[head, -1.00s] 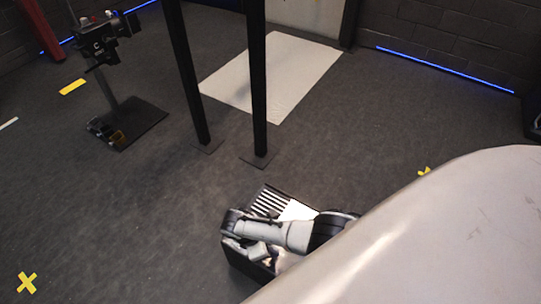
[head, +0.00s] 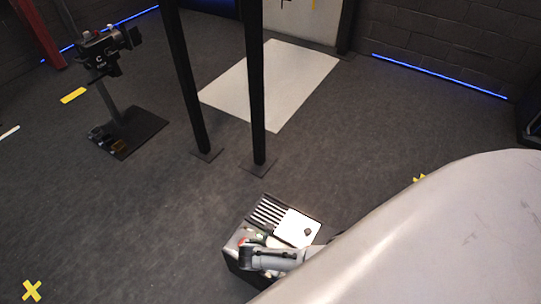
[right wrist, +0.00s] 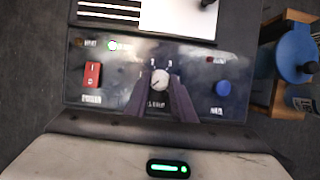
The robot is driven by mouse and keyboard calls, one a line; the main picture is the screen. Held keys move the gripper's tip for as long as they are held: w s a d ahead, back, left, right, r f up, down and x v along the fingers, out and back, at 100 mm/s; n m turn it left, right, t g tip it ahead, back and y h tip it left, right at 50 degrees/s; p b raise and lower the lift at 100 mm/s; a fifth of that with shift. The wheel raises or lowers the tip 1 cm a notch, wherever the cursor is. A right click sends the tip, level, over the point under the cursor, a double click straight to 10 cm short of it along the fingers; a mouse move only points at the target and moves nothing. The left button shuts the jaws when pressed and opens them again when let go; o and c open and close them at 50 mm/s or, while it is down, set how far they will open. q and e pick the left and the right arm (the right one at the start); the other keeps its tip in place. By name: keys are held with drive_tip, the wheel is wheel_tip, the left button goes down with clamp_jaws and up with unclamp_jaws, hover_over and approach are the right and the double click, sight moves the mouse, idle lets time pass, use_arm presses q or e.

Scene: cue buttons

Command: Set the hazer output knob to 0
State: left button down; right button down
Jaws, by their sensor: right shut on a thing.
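The hazer (head: 237,261) is a dark box on the floor at the bottom middle of the head view, with a white plate and a slotted grille on top. Its control panel (right wrist: 127,62) fills the middle of the right wrist view. The output knob (right wrist: 159,77) is round and pale, with small white marks around it. My right gripper (right wrist: 160,84) is shut on the knob, one dark finger on each side. The number the knob points to is too small to read. In the head view my right arm hides the knob. My left gripper is out of view.
A blue round-topped object (right wrist: 296,52) stands at the right. Two black posts (head: 258,120) rise behind the hazer. Open floor lies left.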

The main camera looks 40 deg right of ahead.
drive_tip(key=shift+a, duration=0.1)
idle(0.4)
drive_tip(key=c, duration=1.5)
unclamp_jaws()
drive_tip(key=p+v, duration=0.7)
drive_tip(key=v, duration=0.3)
drive_tip(key=shift+s+r, duration=0.15)
drive_tip(key=shift+s, duration=0.1)
